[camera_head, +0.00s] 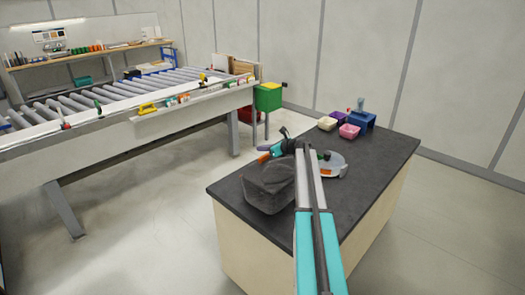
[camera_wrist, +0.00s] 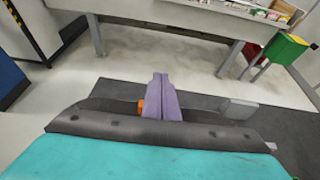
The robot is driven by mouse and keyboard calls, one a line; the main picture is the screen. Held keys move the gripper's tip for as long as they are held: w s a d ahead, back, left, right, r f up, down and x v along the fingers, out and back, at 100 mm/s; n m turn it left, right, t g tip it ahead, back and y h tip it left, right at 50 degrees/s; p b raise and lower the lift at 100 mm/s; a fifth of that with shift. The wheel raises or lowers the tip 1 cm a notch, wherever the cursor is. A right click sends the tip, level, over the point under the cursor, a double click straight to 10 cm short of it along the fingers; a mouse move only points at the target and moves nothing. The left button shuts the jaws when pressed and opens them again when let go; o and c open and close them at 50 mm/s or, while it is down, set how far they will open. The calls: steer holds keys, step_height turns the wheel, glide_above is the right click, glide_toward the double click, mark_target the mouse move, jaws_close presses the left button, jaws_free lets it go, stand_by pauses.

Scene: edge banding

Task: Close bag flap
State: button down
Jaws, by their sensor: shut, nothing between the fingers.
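A dark grey bag (camera_head: 268,188) rests at the left end of the dark worktop. Its lid side faces up, but I cannot tell how far the flap is open. My gripper shows in the wrist view with two purple fingers (camera_wrist: 160,78), pressed together and empty. They point away over the worktop.
An orange item (camera_wrist: 141,107) shows beside my fingers. A round silver-and-orange tool (camera_head: 332,166) lies right of the bag. A roller conveyor (camera_head: 110,95) and green bin (camera_head: 268,96) stand beyond.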

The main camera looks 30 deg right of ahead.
step_height(320, 180, up, 3)
steer(key=shift+f+p, duration=0.1)
steer(key=shift+p, duration=0.5)
steer(key=shift+r+b, duration=0.75)
steer(key=shift+r, duration=0.45)
step_height(320, 180, up, 8)
steer(key=b, duration=0.2)
steer(key=shift+f+b, duration=0.25)
steer(key=shift+b, duration=0.05)
